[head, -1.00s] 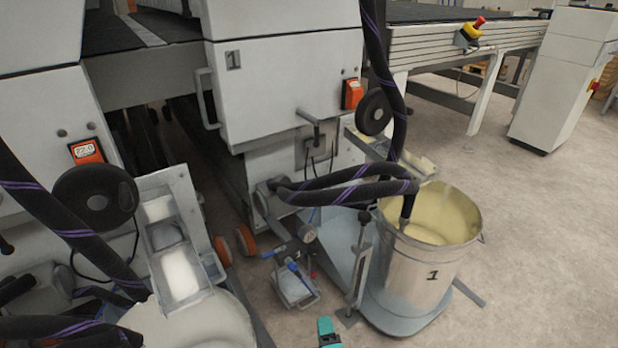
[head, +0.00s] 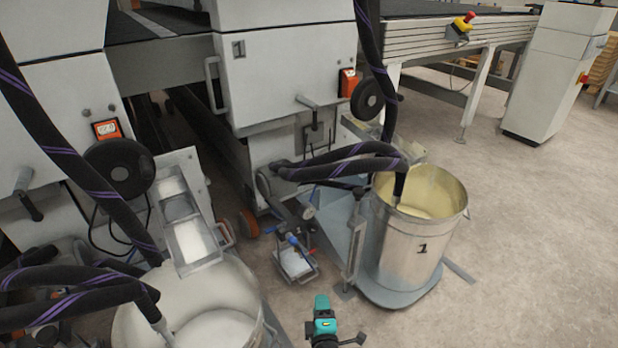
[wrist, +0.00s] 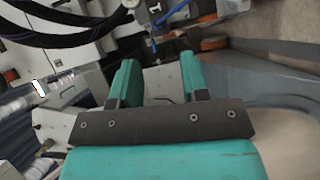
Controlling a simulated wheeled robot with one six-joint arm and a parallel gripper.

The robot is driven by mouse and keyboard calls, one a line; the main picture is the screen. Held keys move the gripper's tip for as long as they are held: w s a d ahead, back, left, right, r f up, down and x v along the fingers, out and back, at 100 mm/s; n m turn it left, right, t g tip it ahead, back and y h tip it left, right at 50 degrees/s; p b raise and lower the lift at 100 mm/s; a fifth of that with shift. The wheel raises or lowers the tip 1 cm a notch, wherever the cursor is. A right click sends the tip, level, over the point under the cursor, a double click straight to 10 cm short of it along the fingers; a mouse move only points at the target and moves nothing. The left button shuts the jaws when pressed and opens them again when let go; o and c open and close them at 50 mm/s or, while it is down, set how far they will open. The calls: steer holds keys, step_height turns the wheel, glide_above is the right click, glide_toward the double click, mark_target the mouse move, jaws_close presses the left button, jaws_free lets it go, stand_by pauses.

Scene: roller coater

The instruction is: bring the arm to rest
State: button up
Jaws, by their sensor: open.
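My gripper (wrist: 160,82) shows in the wrist view as two teal fingers on a dark bracket. The fingers stand apart with nothing between them. In the head view my arm's teal and black end (head: 322,322) is at the bottom centre, over the floor in front of the small tray with blue-handled valve (head: 295,262). It touches nothing that I can see.
Another bucket (head: 258,318) is at lower left. The coater (head: 285,75) fills the back. Floor (head: 530,240) at right is clear.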

steer(key=w+d+r+m+g+h, duration=0.3)
steer(key=w+r+m, duration=0.1)
steer(key=w+r, duration=0.3)
steer(key=w+d+r+m+g+h, duration=0.25)
steer(key=w+r+m, duration=0.25)
steer(key=w+r, duration=0.25)
steer(key=s+d+r+m+g, duration=0.3)
steer(key=d+r, duration=0.4)
steer(key=r, duration=0.2)
steer(key=s+d+r+m+g, duration=0.2)
steer(key=d+r+m+g, duration=0.1)
steer(key=d+r, duration=0.55)
steer(key=s+d+r+m+g+y, duration=0.2)
steer(key=s+r, duration=0.4)
steer(key=s, duration=0.6)
steer(key=s+d+r+m+g+y, duration=0.1)
steer(key=s+d+r+y, duration=0.3)
steer(key=s, duration=0.8)
steer(key=s+a+n+g+y+b, duration=0.25)
steer(key=s+a+n+b, duration=0.6)
steer(key=a, duration=0.65)
step_height(320, 180, up, 36)
steer(key=s+m+p, duration=0.1)
steer(key=p, duration=3.4)
steer(key=shift+s+a, duration=0.15)
steer(key=shift+s, duration=0.05)
steer(key=shift+m, duration=0.25)
